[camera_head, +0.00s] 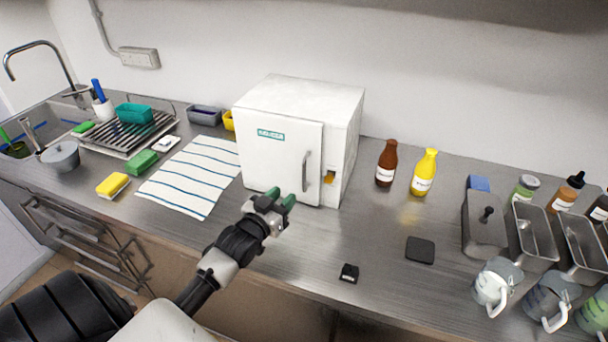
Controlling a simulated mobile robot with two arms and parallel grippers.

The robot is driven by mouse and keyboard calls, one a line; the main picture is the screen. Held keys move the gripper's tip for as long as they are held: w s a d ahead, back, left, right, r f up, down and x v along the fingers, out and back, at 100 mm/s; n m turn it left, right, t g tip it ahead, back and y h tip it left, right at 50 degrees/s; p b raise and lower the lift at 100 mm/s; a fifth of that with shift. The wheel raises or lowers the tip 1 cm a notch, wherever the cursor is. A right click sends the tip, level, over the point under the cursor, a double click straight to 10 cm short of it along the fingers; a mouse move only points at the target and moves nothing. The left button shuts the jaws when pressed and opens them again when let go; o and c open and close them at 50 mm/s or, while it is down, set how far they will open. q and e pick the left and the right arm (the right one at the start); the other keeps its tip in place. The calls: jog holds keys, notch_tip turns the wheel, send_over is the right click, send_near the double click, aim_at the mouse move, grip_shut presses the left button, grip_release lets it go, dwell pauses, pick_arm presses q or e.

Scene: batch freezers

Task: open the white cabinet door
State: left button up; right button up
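The white cabinet (343,128) stands on the steel counter against the back wall. Its white door (270,163) faces the front and looks shut or nearly so. A vertical grey bar handle (306,171) is on the right part of the door. My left gripper (280,198) is in front of the door's lower edge, below and left of the handle, and does not hold it. Its two green fingertips are apart with nothing visible between them. My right gripper is not in view.
A striped towel (196,176) lies left of the cabinet. A brown bottle (386,164) and a yellow bottle (423,173) stand to its right. A small black box (349,273) and a dark square pad (420,250) lie on the counter. The counter in front of the cabinet is otherwise clear.

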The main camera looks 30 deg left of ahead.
aim_at(304, 188)
pick_arm(q)
jog(key=w+p, duration=0.2)
jog(key=w, duration=0.8)
jog(key=shift+w+a, duration=0.1)
jog(key=shift+w, duration=0.05)
grip_shut()
